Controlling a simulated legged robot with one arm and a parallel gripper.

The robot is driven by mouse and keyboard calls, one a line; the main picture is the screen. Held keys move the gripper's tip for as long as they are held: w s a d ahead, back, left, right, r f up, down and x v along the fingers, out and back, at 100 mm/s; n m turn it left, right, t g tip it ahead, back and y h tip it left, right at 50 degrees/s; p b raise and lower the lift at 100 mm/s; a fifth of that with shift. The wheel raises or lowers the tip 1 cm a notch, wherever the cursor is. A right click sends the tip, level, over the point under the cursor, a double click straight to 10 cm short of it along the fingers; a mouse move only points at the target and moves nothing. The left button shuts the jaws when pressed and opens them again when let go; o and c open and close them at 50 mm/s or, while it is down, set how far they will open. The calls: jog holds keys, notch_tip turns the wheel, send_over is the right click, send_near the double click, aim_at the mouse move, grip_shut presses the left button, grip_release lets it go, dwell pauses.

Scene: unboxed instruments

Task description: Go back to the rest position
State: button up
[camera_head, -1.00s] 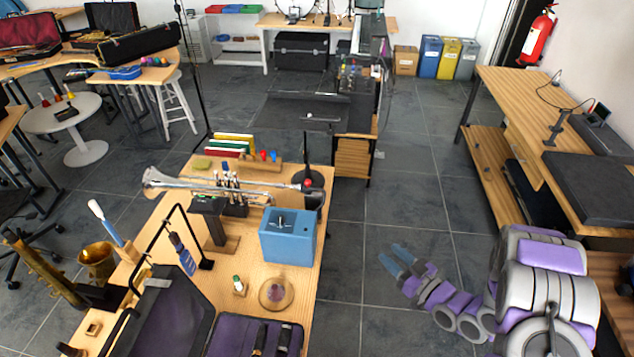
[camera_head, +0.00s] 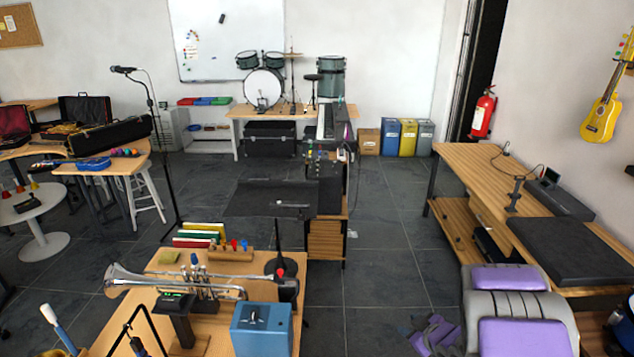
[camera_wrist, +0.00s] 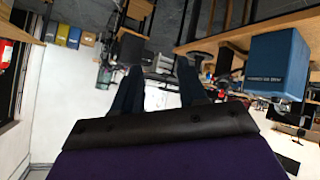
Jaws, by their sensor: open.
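My gripper (camera_wrist: 159,66) is open and empty in the wrist view, with its two dark fingers apart. The wrist view is strongly turned.
A blue box (camera_head: 262,330) and a silver trumpet (camera_head: 172,281) are on the table; the box also shows in the wrist view (camera_wrist: 278,62). A wooden bench (camera_head: 470,160) with a black pad stands at right.

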jog(key=s+d+r+m+g+h, duration=0.2)
jog(key=s+r+m+h, duration=0.1)
jog(key=s+r, duration=0.35)
jog(key=s+d+r+m+g+h, duration=0.2)
jog(key=s+r+m+g+h, duration=0.15)
jog(key=s+r, duration=0.3)
jog(key=s+a+r+g+y, duration=0.1)
jog(key=s+a+r+g, duration=0.1)
jog(key=s+a, duration=0.3)
jog(key=s+a+r+m+g+y, duration=0.1)
jog(key=s+a, duration=0.4)
jog(key=s, duration=0.8)
jog(key=s+a+r+m+g+y, duration=0.1)
jog(key=s+a+r+g, duration=0.2)
jog(key=s, duration=0.6)
jog(key=shift+s+a+r, duration=0.2)
jog(key=shift+a+r, duration=0.15)
jog(key=shift+a, duration=0.9)
jog(key=shift+y, duration=0.25)
